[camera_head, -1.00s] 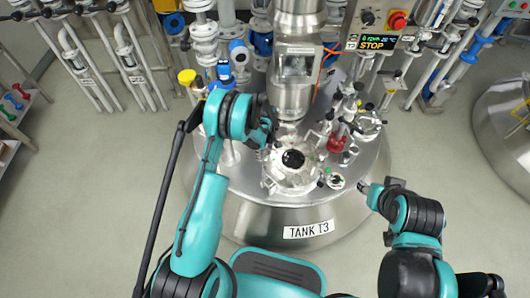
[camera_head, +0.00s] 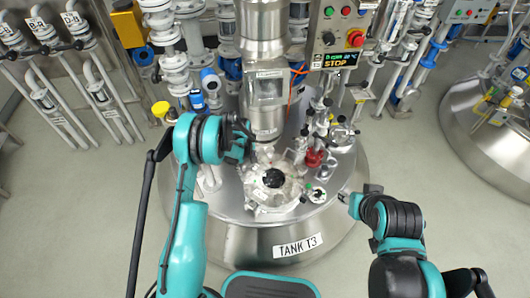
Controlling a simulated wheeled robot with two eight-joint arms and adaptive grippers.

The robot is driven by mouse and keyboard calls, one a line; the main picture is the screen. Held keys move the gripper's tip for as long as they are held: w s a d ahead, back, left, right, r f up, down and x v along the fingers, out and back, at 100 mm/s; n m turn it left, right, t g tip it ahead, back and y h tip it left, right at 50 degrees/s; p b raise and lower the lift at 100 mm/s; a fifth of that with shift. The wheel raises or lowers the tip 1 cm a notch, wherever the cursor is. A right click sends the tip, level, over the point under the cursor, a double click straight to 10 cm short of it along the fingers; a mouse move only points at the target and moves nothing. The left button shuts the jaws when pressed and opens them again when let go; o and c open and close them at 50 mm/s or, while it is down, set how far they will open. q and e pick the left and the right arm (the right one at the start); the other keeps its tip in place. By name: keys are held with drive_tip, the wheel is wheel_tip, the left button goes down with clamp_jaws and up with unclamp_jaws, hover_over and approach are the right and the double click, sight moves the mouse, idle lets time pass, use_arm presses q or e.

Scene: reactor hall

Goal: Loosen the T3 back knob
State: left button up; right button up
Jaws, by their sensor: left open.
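Tank T3 (camera_head: 232,240) stands in front of me, with its name plate (camera_head: 298,246) on the front wall. On its top is a round hatch (camera_head: 258,195) with a dark centre and pale clamping parts around the rim. The back knob is too small to make out clearly at the hatch's far side. My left gripper (camera_head: 248,139) is open, above the tank top and behind and left of the hatch centre. I see no contact with a knob. My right gripper (camera_head: 344,198) is by the tank's right edge, apart from the hatch; its jaws are too small to read.
A steel column (camera_head: 265,95) rises right behind the hatch. A red valve part (camera_head: 314,158) and several fittings stand to its right. A control box (camera_head: 340,40) with a STOP display hangs at the back. Another tank (camera_head: 470,130) is at far right.

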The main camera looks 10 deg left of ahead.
use_arm(q)
drive_tip(key=w+d+m+t+h, duration=0.1)
drive_tip(key=w+d+m, duration=0.1)
drive_tip(key=w+m, duration=0.55)
drive_tip(key=m+t+h, duration=0.2)
drive_tip(key=m, duration=1.1)
approach(269, 150)
drive_tip(key=shift+g, duration=0.3)
drive_tip(key=b+x, duration=0.1)
drive_tip(key=x, duration=0.1)
drive_tip(key=b+x, duration=0.1)
drive_tip(key=x, duration=0.2)
drive_tip(key=b+x, duration=0.1)
drive_tip(key=x, duration=0.2)
drive_tip(key=shift+w+f, duration=0.2)
drive_tip(key=shift+w, duration=0.15)
drive_tip(key=c, duration=1.2)
